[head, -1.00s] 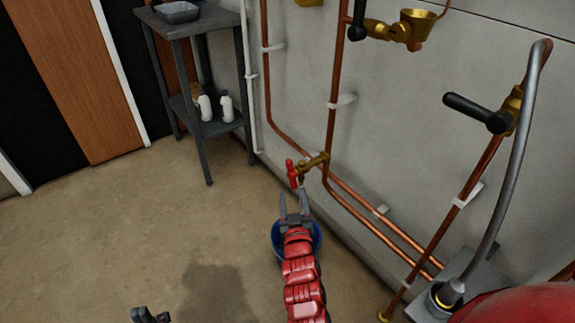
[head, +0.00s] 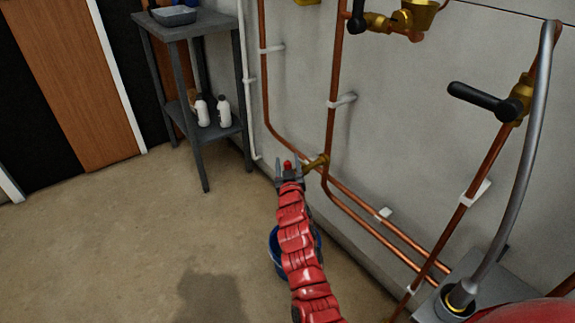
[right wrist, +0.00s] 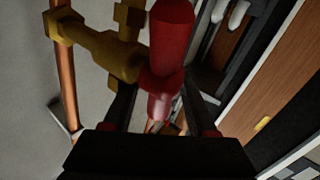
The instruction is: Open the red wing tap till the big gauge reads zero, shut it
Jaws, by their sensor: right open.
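The red wing tap (head: 287,165) sits on a brass body (head: 318,163) that branches off a copper pipe low on the wall. My right gripper (head: 289,172) is at the tap, with its fingers open on either side of the red handle. In the right wrist view the red wing handle (right wrist: 168,45) stands between the two dark fingers, in front of the brass body (right wrist: 112,55); I cannot tell whether they touch it. No big gauge shows in these views. My left gripper is not clearly seen.
A blue bucket (head: 275,250) stands on the floor below the tap, partly hidden by my right arm. Copper pipes (head: 375,205) run along the wall. A black lever valve (head: 485,102) and a grey hose (head: 525,170) are at right. A grey side table (head: 172,30) stands at back left.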

